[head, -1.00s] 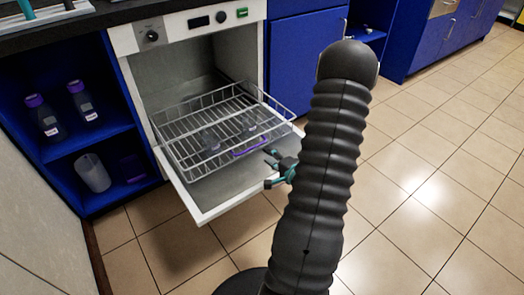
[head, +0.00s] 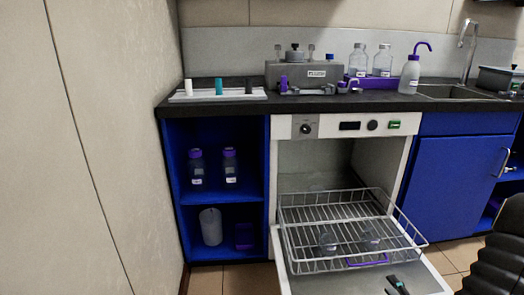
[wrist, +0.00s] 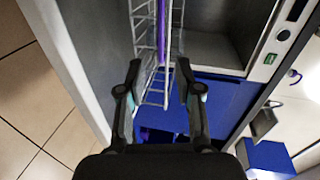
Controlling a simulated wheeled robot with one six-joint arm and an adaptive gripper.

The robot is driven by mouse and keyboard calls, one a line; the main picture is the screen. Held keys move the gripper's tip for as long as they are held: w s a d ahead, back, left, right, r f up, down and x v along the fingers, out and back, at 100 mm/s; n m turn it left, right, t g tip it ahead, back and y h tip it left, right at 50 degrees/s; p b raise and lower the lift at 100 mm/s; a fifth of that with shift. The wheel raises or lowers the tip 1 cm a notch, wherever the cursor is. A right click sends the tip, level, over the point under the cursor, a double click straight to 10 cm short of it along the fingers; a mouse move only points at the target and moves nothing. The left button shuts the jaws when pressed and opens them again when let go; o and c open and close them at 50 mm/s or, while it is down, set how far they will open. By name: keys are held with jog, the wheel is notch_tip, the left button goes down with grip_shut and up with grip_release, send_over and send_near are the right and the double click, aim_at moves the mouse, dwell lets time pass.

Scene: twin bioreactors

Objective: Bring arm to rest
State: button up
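My gripper (wrist: 160,68) is open and empty in the wrist view, its two fingers apart, with the wire rack and the lowered door behind them. In the head view only a dark tip of it (head: 397,286) shows at the bottom edge, over the open door. My dark ribbed arm enters at the bottom right corner of the head view; most of it is out of the picture.
The washer door (head: 415,278) is down, with the wire rack (head: 300,215) pulled out, holding glassware and a purple item (head: 367,261). Blue cabinets stand on both sides. The counter (head: 240,103) carries a grey device (head: 305,75) and bottles. A wall (head: 100,140) is at left.

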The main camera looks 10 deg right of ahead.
jog(key=s+d+f+n+g+h, duration=0.1)
jog(key=s+d+f+n+g, duration=0.15)
jog(key=s+f+g, duration=0.25)
jog(key=s+d+f+n+g+h, duration=0.1)
jog(key=s+f+n+g, duration=0.2)
jog(key=s+f+g, duration=0.25)
jog(key=s+a+r+n+y, duration=0.1)
jog(key=a+r+n, duration=0.5)
jog(key=a+r, duration=1)
jog(key=s+a+r+n+y+p, duration=0.1)
jog(key=a+r+n, duration=0.5)
jog(key=a+r, duration=1.1)
jog(key=shift+s+a+r+y, duration=0.15)
jog(key=shift+s+r+y, duration=0.45)
jog(key=shift+r, duration=1.25)
jog(key=shift+s+n+t, duration=0.2)
jog(key=shift+n+t, duration=0.05)
